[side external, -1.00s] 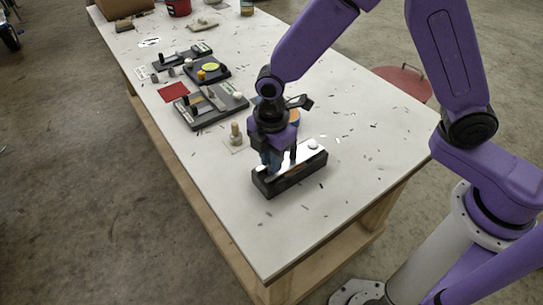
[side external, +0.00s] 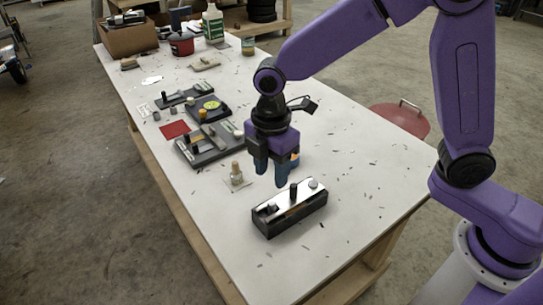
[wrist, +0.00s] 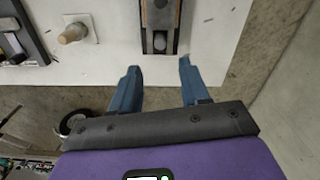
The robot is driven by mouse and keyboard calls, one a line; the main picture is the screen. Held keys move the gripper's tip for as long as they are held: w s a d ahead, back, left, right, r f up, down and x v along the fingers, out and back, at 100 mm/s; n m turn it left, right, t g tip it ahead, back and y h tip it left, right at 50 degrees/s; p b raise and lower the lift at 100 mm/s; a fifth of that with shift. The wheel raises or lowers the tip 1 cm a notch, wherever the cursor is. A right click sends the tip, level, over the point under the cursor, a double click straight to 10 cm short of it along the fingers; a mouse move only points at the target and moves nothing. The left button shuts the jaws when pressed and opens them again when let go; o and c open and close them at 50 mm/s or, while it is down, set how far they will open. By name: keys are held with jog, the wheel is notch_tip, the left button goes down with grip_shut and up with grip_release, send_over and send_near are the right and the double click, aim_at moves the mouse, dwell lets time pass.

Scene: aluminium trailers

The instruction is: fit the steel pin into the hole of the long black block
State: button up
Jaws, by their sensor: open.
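The long black block (side external: 290,217) lies near the front of the white table, with a bright metal strip along its top. A dark pin (side external: 294,191), which I take for the steel pin, stands upright near the middle of its top. How deep it sits cannot be told. A short dark knob (side external: 271,209) is at the block's left end and a pale round piece (side external: 313,184) at its right end. My gripper (side external: 270,182) is open and empty, above and behind the block, apart from it. In the wrist view the block (wrist: 172,46) lies beyond my fingertips (wrist: 158,66).
A pale wooden peg (side external: 237,174) stands left of the block. Dark fixture boards (side external: 210,153), a red square (side external: 174,130), a red pot (side external: 181,44) and a cardboard box (side external: 130,40) lie farther back. Small dark scraps litter the table. The front right table is otherwise clear.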

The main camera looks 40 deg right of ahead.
jog(key=s+d+r+m, duration=0.1)
jog(key=s+d+m, duration=0.2)
jog(key=s+d, duration=0.7)
jog(key=s+d+r+m, duration=0.2)
jog(key=s+d+m, duration=0.2)
jog(key=s+d, duration=0.5)
jog(key=s, duration=0.2)
jog(key=shift+s+d+r+m, duration=0.3)
jog(key=shift+s+d, duration=0.05)
jog(key=shift+d, duration=0.05)
